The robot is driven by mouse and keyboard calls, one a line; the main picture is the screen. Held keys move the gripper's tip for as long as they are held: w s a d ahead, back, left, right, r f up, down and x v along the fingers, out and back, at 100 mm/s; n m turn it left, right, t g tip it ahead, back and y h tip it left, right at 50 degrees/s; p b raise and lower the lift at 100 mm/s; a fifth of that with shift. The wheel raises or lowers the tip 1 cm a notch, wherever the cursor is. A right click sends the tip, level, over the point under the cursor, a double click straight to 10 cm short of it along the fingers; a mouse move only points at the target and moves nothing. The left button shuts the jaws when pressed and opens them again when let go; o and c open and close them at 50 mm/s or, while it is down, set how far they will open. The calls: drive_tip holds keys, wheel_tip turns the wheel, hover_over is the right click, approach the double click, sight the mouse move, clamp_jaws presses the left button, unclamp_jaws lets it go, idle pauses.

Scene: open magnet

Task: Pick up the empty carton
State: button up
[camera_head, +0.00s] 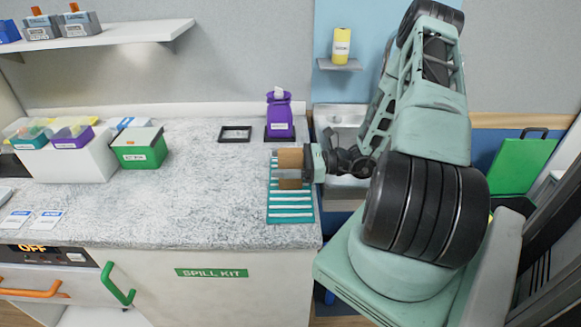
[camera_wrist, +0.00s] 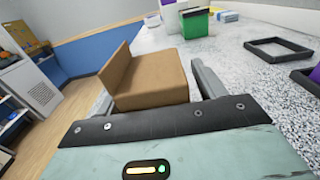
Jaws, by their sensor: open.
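The brown carton (camera_head: 291,158) is at the upper part of the teal and white striped mat (camera_head: 291,212), near the counter's right end. In the wrist view the carton (camera_wrist: 158,82) shows a raised flap on its left side; I cannot see inside it. My gripper (camera_head: 290,174) reaches in from the right at the carton. In the wrist view my gripper (camera_wrist: 150,85) is open, with one finger on each side of the carton. The right finger is close to its side; I cannot tell whether either finger touches it.
A purple dispenser (camera_head: 279,116) and an empty dark frame (camera_head: 235,134) stand behind. A green box (camera_head: 140,148) and a white bin (camera_head: 65,160) are at left. A sink (camera_head: 343,118) lies to the right. The counter's middle (camera_head: 190,205) is clear.

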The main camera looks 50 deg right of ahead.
drive_tip(key=c, duration=1)
drive_tip(key=shift+c, duration=0.2)
drive_tip(key=shift+r, duration=0.1)
